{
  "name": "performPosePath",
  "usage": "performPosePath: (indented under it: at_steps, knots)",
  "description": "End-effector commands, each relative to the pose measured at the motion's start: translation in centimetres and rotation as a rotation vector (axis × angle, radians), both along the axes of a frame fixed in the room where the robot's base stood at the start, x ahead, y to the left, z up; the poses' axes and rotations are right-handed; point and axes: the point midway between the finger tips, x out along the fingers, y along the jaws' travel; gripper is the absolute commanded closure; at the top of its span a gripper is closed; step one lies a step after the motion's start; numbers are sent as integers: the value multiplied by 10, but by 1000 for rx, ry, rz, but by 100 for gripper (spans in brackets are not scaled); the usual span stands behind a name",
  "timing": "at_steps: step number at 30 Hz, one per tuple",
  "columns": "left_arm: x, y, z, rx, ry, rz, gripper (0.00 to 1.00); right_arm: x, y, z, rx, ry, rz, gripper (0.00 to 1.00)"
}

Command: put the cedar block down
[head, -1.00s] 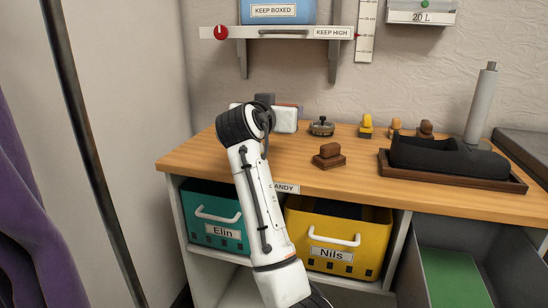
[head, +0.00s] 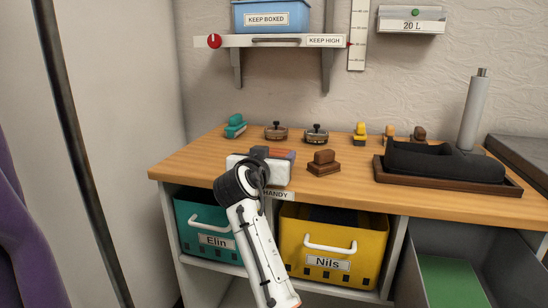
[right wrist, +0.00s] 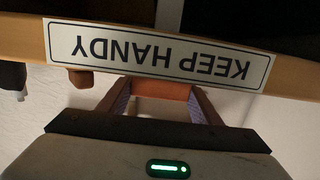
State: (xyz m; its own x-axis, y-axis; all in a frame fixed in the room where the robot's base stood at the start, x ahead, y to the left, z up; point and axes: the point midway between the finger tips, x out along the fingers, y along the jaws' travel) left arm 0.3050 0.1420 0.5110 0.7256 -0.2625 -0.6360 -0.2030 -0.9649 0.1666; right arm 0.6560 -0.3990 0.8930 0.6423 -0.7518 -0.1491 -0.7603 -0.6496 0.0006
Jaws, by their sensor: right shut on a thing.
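My right gripper (head: 279,153) is shut on the cedar block (head: 284,153), an orange-brown piece that shows small beyond the white gripper body in the head view. In the right wrist view the cedar block (right wrist: 160,91) sits between the two fingers, beside the upside-down KEEP HANDY label (right wrist: 160,55) on the bench edge. The gripper is over the front left part of the wooden bench (head: 205,160). Whether the block touches the bench top cannot be told, as the gripper hides its underside. My left gripper is not in view.
A dark brown block with a knob (head: 323,165) stands close to the right of the gripper. Behind are a teal brush (head: 235,127), two round tins (head: 276,132) and a yellow piece (head: 360,134). A brown tray (head: 450,186) fills the right. Bins Elin (head: 210,222) and Nils (head: 333,235) sit below.

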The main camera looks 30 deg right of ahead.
Motion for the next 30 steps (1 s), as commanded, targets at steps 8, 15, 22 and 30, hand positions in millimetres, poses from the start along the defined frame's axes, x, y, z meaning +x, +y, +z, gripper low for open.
performPosePath:
  at_steps: [8,15,22,30]
  knots:
    - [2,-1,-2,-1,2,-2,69,0,0,-4,0,0,0,65]
    - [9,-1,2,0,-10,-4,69,0,0,-3,1,1,0,23]
    - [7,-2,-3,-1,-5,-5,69,0,0,-4,1,-1,-1,23]
    - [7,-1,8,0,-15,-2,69,-25,33,9,5,-1,2,23]
